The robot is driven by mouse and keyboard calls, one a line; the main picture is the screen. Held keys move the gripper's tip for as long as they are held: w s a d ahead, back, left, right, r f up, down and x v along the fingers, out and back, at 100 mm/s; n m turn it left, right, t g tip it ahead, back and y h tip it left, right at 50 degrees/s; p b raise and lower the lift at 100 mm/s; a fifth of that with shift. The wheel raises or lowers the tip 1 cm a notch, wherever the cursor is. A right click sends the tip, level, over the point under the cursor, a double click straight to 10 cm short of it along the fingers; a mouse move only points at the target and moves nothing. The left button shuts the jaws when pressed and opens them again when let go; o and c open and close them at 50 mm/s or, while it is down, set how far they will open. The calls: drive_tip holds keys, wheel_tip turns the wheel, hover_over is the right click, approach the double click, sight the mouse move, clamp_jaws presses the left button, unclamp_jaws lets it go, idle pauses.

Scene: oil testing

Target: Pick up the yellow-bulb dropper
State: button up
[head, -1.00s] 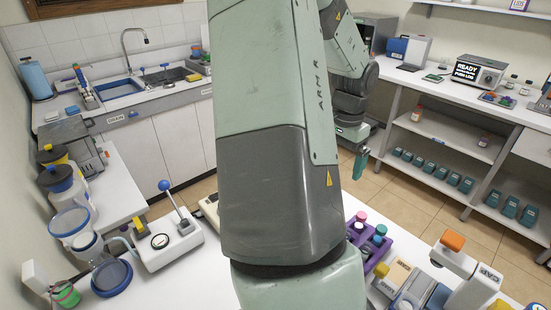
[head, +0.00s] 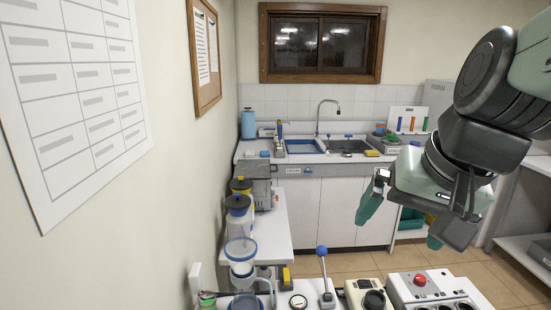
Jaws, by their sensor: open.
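I cannot make out a yellow-bulb dropper in the head view. My gripper (head: 404,222) hangs at the right, above the floor in front of the sink counter. Its two teal fingers are spread apart, with nothing visible between them. It is not touching anything that I can see.
A grey device with a red button (head: 420,280) and a white device with a blue-knobbed lever (head: 325,280) stand at the bottom. A side counter (head: 282,225) runs along the left wall. The sink counter (head: 330,158) is at the back. Open floor (head: 345,263) lies between.

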drive_tip(key=s+a+n, duration=0.2)
drive_tip(key=s+a, duration=0.1)
drive_tip(key=s+a+n, duration=0.2)
drive_tip(key=s+a, duration=0.1)
drive_tip(key=a, duration=0.1)
drive_tip(key=shift+s+a+r+h, duration=0.15)
drive_tip(key=shift+s+r+h, duration=0.1)
drive_tip(key=shift+h, duration=0.15)
drive_tip(key=shift+c, duration=1)
drive_tip(key=shift+s+a+f, duration=0.1)
drive_tip(key=shift+s, duration=0.05)
drive_tip(key=c, duration=0.3)
drive_tip(key=shift+c, duration=0.2)
